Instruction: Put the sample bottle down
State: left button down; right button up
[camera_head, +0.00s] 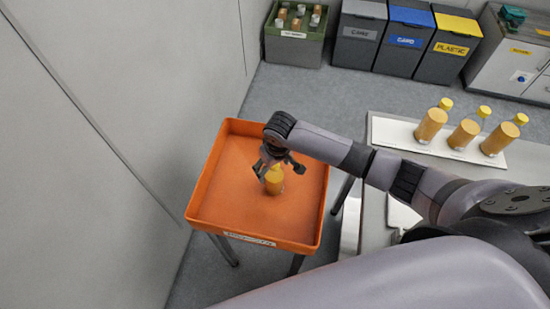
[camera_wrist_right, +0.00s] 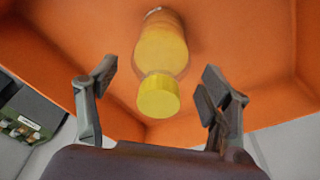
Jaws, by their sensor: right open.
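The sample bottle (camera_head: 273,181) has a yellow cap and orange-yellow contents. It stands in the orange tray (camera_head: 222,190) in the head view. My right gripper (camera_head: 281,169) is over the tray, just above and around the bottle's top. In the right wrist view, the bottle (camera_wrist_right: 161,50) shows with its yellow cap (camera_wrist_right: 158,97) toward me. The fingers of the right gripper (camera_wrist_right: 158,85) are spread, one on each side, with gaps between them and the bottle. My left gripper is not in view.
Several similar bottles stand on a white mat (camera_head: 388,132) on the table at right. A green crate (camera_head: 291,50) with containers is at the back, beside grey bins (camera_head: 358,35). A wall lies left of the tray. Much of the tray floor around the bottle is bare.

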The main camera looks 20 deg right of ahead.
jog(key=r, duration=0.3)
jog(key=s+r, duration=0.1)
jog(key=r, duration=0.7)
jog(key=shift+s+d+b, duration=0.2)
jog(key=shift+s+b, duration=0.15)
jog(key=shift+b, duration=0.05)
dwell(0.6)
